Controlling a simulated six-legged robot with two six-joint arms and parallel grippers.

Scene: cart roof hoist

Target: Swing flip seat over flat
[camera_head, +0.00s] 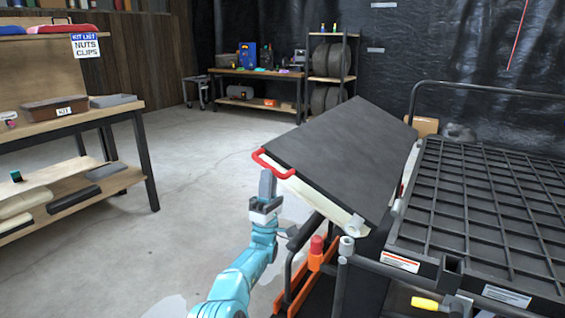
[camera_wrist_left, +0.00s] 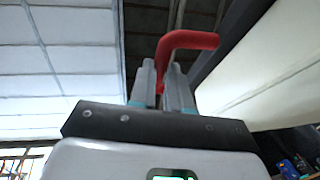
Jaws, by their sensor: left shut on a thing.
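The flip seat (camera_head: 335,150) is a dark flat panel with a pale edge, tilted up beside the cart in the head view. A red handle (camera_head: 272,166) sticks out from its near left edge. My left gripper (camera_head: 268,182) is shut on the red handle, which also shows between the fingers in the left wrist view (camera_wrist_left: 184,42). The pale side of the seat (camera_wrist_left: 270,75) fills the right of that view. The fingers hide part of the handle. My right gripper is not in view.
The cart's black grid deck (camera_head: 480,210) lies to the right, with a black rail behind it. A red knob (camera_head: 316,245) and an orange frame (camera_head: 293,290) are below the seat. A shelf table (camera_head: 70,120) stands left. The concrete floor between is clear.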

